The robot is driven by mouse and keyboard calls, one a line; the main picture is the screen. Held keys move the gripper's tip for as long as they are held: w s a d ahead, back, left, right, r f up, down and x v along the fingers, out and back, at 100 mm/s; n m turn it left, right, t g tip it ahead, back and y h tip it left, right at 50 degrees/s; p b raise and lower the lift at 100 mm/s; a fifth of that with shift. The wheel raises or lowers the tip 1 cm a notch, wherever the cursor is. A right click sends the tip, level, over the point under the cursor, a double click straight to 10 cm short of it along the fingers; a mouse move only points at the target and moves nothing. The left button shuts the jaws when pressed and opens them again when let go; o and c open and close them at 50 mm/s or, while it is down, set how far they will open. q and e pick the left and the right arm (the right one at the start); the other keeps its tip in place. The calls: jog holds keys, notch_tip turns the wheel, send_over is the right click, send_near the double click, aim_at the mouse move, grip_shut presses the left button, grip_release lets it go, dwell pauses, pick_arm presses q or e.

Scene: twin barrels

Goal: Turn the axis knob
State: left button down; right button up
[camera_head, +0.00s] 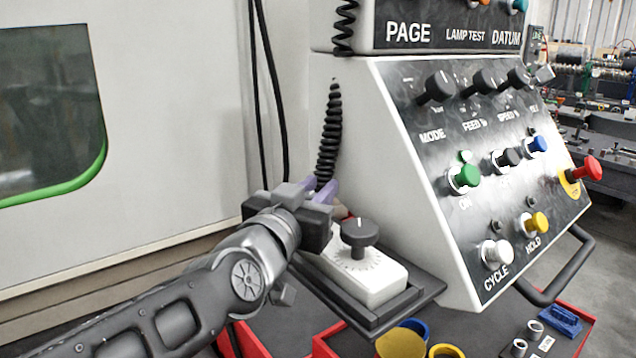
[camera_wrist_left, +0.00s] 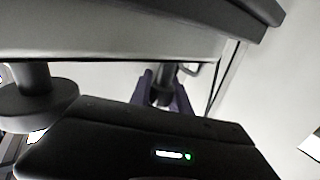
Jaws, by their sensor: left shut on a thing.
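A white hand pendant (camera_head: 372,284) lies in a black tray beside the control panel. A large black dial (camera_head: 358,236) stands on its top; a dark round knob, likely this dial, shows at the left of the left wrist view (camera_wrist_left: 36,98). My left gripper (camera_head: 320,190) is at the pendant's far end, behind the dial, with its purple fingers shut. In the left wrist view the fingers close on a small dark part (camera_wrist_left: 165,84), which may be the axis knob. No axis label is readable, and my gripper hides this part in the head view. My right gripper is not in view.
The sloped control panel (camera_head: 440,180) with knobs and coloured buttons stands close at right. A coiled black cable (camera_head: 330,135) hangs just behind my gripper. A red-edged tray (camera_head: 325,340) with rings lies below. The pale machine wall (camera_head: 180,120) is at left.

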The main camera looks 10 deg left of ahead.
pick_arm(q)
jog(key=c, duration=1.2)
grip_release()
jog(key=shift+s, duration=0.1)
jog(key=s, duration=0.2)
jog(key=s+b, duration=0.1)
jog(key=s, duration=0.1)
jog(key=s+a+b, duration=0.1)
jog(key=s, duration=0.1)
jog(key=shift+s, duration=0.15)
jog(key=shift+s+a, duration=0.1)
jog(key=shift+s, duration=0.5)
